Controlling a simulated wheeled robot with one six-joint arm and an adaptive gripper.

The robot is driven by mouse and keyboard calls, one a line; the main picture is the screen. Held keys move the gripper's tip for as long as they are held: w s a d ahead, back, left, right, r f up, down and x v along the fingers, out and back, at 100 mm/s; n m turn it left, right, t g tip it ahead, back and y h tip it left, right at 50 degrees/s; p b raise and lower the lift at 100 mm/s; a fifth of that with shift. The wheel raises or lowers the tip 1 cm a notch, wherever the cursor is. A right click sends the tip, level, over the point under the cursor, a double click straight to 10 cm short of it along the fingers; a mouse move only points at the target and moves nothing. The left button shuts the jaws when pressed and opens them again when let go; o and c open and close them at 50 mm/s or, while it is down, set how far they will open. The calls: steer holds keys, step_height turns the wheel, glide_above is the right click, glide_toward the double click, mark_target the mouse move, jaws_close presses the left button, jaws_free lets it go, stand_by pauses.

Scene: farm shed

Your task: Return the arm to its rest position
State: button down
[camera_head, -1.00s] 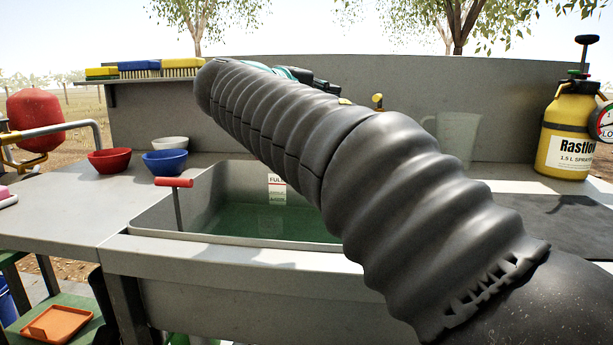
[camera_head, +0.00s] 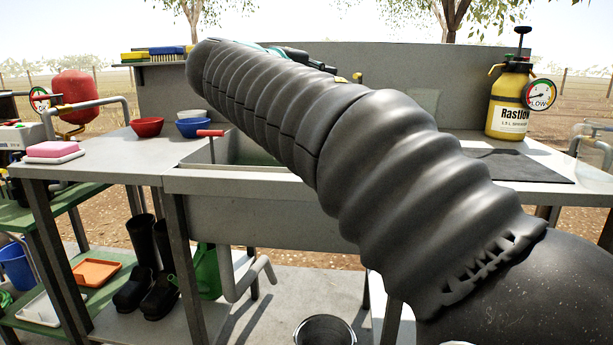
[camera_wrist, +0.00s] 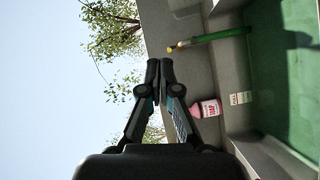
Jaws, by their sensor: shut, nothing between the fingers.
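My gripper (camera_wrist: 160,70) shows in the wrist view with its two fingers together and nothing between them. It points past the grey back panel, with open sky to the left of it in that view. In the head view my ribbed dark arm is raised and stretches from the lower right to the upper left, across the sink unit. The gripper itself is mostly hidden behind the arm there. No object is held.
The sink (camera_head: 240,150) lies behind my arm. Red (camera_head: 147,127) and blue (camera_head: 193,128) bowls stand left of it. A yellow sprayer (camera_head: 510,100) stands at right. A black bucket (camera_head: 324,331) is on the floor. A pink bottle (camera_wrist: 206,108) is near the gripper in the wrist view.

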steer(key=s+d+f+m+g+y, duration=0.1)
steer(key=s+d+f+g+y, duration=0.2)
steer(key=s+d+f, duration=0.5)
steer(key=s+d+f+m+g+y, duration=0.15)
steer(key=s+d+f, duration=0.3)
steer(key=f, duration=0.65)
steer(key=s+f+m+g+y+p, duration=0.1)
steer(key=s+f+m+g+y, duration=0.2)
steer(key=s+f, duration=1.4)
step_height(320, 180, down, 3)
steer(key=m+y, duration=0.2)
steer(key=y, duration=0.1)
steer(key=shift+s+r+y+p, duration=0.2)
steer(key=shift+s+y+p, duration=0.1)
steer(key=shift+y+p, duration=0.05)
